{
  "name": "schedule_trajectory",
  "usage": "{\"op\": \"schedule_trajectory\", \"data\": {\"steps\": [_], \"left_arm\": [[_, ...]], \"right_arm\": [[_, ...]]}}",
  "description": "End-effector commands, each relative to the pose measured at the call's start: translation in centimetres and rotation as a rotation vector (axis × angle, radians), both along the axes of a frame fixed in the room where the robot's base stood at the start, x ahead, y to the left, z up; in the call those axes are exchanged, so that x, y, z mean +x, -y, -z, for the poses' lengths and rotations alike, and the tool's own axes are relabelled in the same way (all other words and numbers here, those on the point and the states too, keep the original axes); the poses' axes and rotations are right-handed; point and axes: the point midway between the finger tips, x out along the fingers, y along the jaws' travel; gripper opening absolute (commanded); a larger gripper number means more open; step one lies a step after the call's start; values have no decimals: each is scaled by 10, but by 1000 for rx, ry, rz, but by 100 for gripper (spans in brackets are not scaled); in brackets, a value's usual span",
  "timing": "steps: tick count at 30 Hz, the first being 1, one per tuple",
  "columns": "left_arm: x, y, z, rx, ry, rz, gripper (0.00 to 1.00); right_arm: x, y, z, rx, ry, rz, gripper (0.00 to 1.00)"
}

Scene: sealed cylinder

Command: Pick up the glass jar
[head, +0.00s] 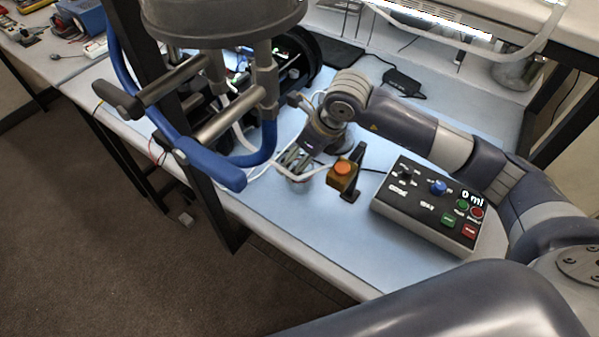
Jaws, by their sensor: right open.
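The glass jar (300,184) is small and clear, and stands on the light blue bench top near its front edge. My right gripper (293,163) reaches down over it from behind, with its fingers at the jar's upper part. The right gripper is open. The fingers hide much of the jar's rim, and I cannot tell whether they touch it. My left gripper is not in the view.
An orange-topped yellow button box (343,174) on a black bracket stands close right of the jar. A control box (428,204) reading "0 ml" lies further right. Bare bench (310,230) lies in front.

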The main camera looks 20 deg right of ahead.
Motion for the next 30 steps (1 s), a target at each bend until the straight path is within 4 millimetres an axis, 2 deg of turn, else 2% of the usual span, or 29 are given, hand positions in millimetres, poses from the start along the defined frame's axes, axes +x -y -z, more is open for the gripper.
{"op": "schedule_trajectory", "data": {"steps": [5,9,13,22,29,30], "left_arm": [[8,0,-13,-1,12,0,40],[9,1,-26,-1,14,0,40],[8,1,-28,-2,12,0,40],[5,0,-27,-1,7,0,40],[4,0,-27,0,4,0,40],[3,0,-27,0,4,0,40]], "right_arm": [[1,-5,12,1,-5,1,77],[2,-10,32,1,-4,0,77],[8,-14,47,1,-2,1,77],[10,-14,53,0,1,0,77],[10,-14,52,0,1,0,25],[10,-14,52,0,1,0,24]]}}
